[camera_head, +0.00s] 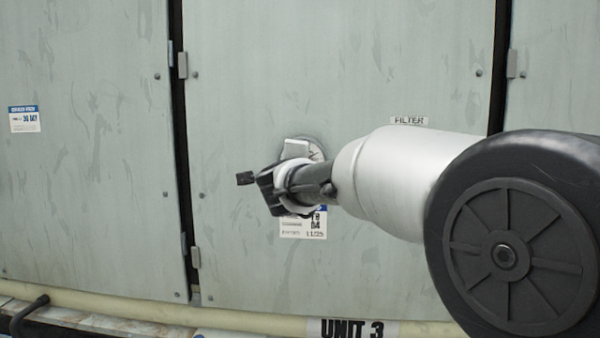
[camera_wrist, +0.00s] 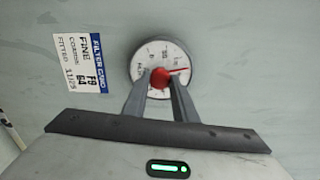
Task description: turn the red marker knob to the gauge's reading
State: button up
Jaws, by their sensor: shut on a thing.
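The round white gauge (camera_wrist: 150,52) is on the grey-green door panel and faces the wrist camera. The red marker knob (camera_wrist: 160,78) sits at its middle, with a thin red pointer reaching right and slightly up to the rim in the picture. My gripper (camera_wrist: 160,84) is shut on the knob, one finger on each side. The gauge's own black needle cannot be made out, and the fingers hide the lower part of the dial. In the head view my gripper (camera_head: 297,152) covers most of the gauge (camera_head: 315,149); the knob is hidden there.
A filter card (camera_wrist: 80,62) is on the panel beside the gauge; it also shows below my gripper in the head view (camera_head: 303,228). A FILTER label (camera_head: 409,120) is above my arm. A pale pipe (camera_head: 240,320) and a UNIT 3 sign (camera_head: 352,329) run along the bottom.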

jog(key=shift+m, duration=0.4)
jog(key=o, duration=1)
jog(key=shift+o, duration=0.2)
jog(key=shift+s, duration=0.1)
jog(key=s, duration=1.7)
jog(key=shift+a+r, duration=0.2)
jog(key=shift+r, duration=0.15)
jog(key=shift+s, duration=0.1)
